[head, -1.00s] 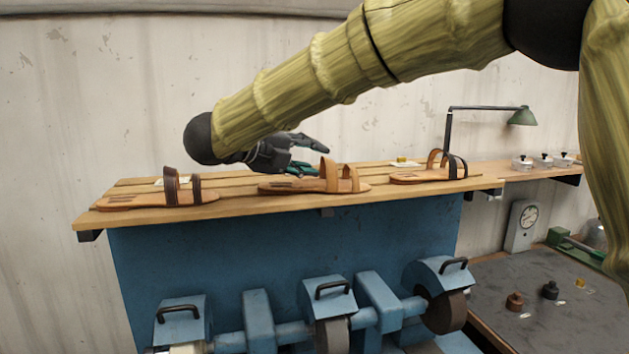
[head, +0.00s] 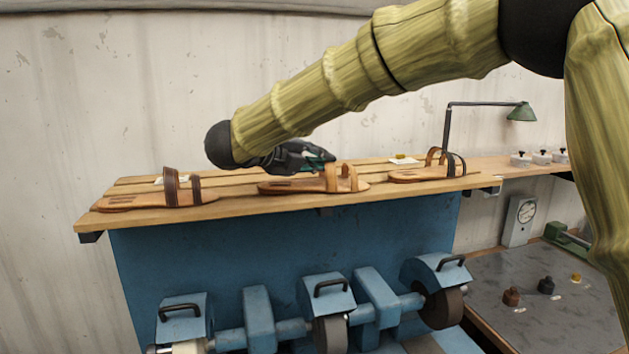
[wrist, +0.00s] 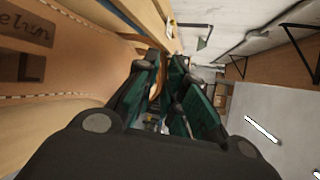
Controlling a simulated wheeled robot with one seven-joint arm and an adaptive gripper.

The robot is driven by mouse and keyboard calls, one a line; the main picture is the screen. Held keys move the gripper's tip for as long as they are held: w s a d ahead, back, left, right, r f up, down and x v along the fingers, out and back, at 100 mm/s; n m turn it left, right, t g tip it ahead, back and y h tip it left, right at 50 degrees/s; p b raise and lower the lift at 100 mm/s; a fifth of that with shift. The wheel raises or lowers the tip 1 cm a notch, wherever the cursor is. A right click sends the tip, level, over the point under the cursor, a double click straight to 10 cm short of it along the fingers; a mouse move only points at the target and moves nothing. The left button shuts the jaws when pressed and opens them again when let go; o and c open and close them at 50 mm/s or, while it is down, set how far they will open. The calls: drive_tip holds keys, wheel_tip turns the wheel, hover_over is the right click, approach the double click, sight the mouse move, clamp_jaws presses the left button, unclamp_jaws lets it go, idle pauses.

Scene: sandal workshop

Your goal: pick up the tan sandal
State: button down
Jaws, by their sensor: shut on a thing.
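The tan sandal (head: 292,187) lies in the middle of the wooden shelf, its two tan straps standing up at the right end. My gripper (head: 324,158) is at the straps from behind, its fingers closed on the sandal at a strap. In the wrist view the sole (wrist: 75,62) fills the left side, with dark stamped letters and a stitched edge. There my gripper's green-padded fingers (wrist: 170,95) are close together, with a sliver of tan strap between them. The fingers partly hide the grip. The sandal still appears to rest on the shelf.
A sandal with dark brown straps (head: 140,202) lies to the left, and one with a tan and a black strap (head: 412,175) to the right. Blue grinding machines (head: 258,320) stand below the shelf (head: 235,209). A green lamp (head: 521,112) stands at the back right.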

sight(318, 186)
drive_tip(key=shift+r+b, duration=0.5)
drive_tip(key=shift+b, duration=0.05)
drive_tip(key=shift+s+a+r+b, duration=0.1)
drive_tip(key=shift+s+r+b, duration=0.1)
drive_tip(key=shift+r+b, duration=0.35)
drive_tip(key=shift+s+a+r+b, duration=0.1)
drive_tip(key=shift+s+r+b, duration=0.15)
drive_tip(key=shift+r, duration=0.35)
drive_tip(key=s+a+r+b, duration=0.1)
drive_tip(key=s+a+b, duration=0.1)
drive_tip(key=s, duration=0.5)
drive_tip(key=s+a+b, duration=0.2)
drive_tip(key=s+b, duration=0.1)
drive_tip(key=s, duration=0.4)
drive_tip(key=shift+s+a+r, duration=0.2)
drive_tip(key=shift+a+r, duration=0.05)
drive_tip(key=shift+r, duration=0.1)
